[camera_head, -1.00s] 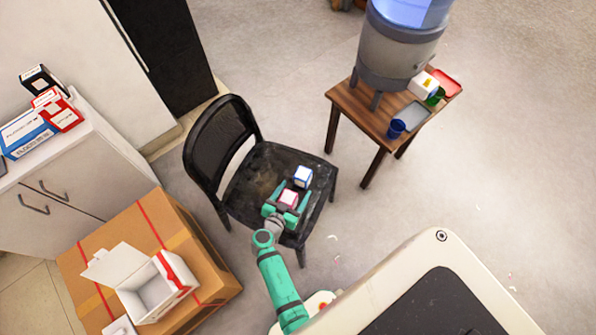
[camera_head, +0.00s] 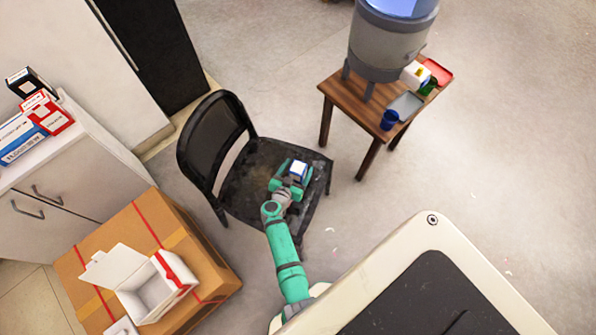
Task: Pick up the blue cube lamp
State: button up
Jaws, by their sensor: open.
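My gripper (camera_head: 291,181) reaches over the seat from the front. Its green fingers are open, one on each side of the cube's near part. I cannot tell whether they touch the cube. The cube's lower near side is hidden by the gripper. The pink-topped cube seen earlier does not show now; the gripper covers that area.
A wooden side table (camera_head: 338,98) at upper right holds a large grey dispenser (camera_head: 385,45), a blue cup (camera_head: 389,120) and trays. A cardboard box (camera_head: 215,280) with an open white box (camera_head: 150,285) stands lower left, beside a white cabinet (camera_head: 85,180). The chair's backrest rises left of the seat.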

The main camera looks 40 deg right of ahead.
jog(key=shift+w+d+f, duration=0.1)
jog(key=shift+d, duration=0.05)
jog(key=c, duration=1.3)
